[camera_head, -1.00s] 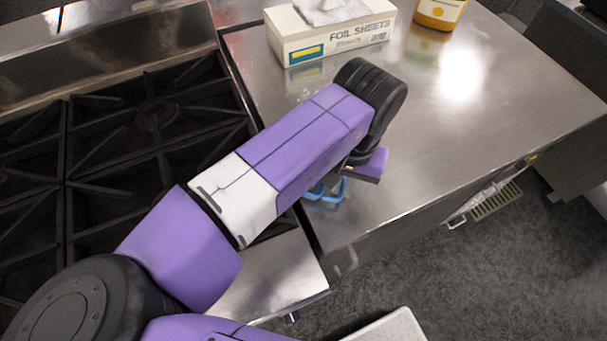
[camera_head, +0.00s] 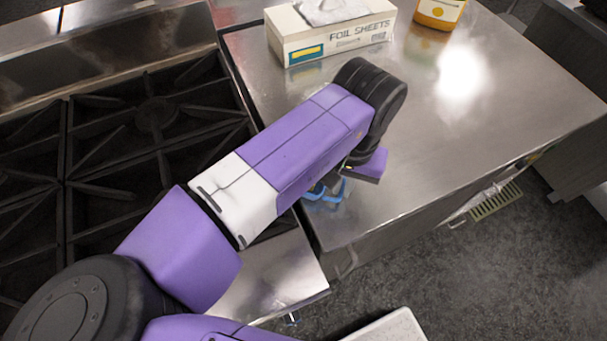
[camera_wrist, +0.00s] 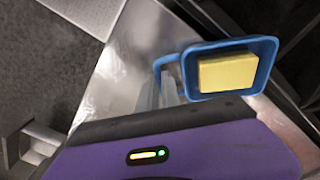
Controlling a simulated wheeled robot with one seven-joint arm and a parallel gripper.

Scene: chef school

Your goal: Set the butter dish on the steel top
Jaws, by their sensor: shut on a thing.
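The butter dish (camera_wrist: 232,92) is a blue rectangular dish with a handle loop at its side and a yellow block of butter (camera_wrist: 228,73) inside. My gripper (camera_wrist: 166,88) is shut on the handle side of the dish. In the head view only a little blue of the dish (camera_head: 327,196) shows beneath my arm; the rest is hidden. The dish is at the front left corner of the steel top (camera_head: 440,140), low over it or on it. I cannot tell whether it touches.
A box of foil sheets (camera_head: 330,32) stands at the back left of the steel top, with a yellow-orange jar (camera_head: 438,12) to its right. A black gas range (camera_head: 120,150) adjoins on the left. The middle and right of the steel top are clear.

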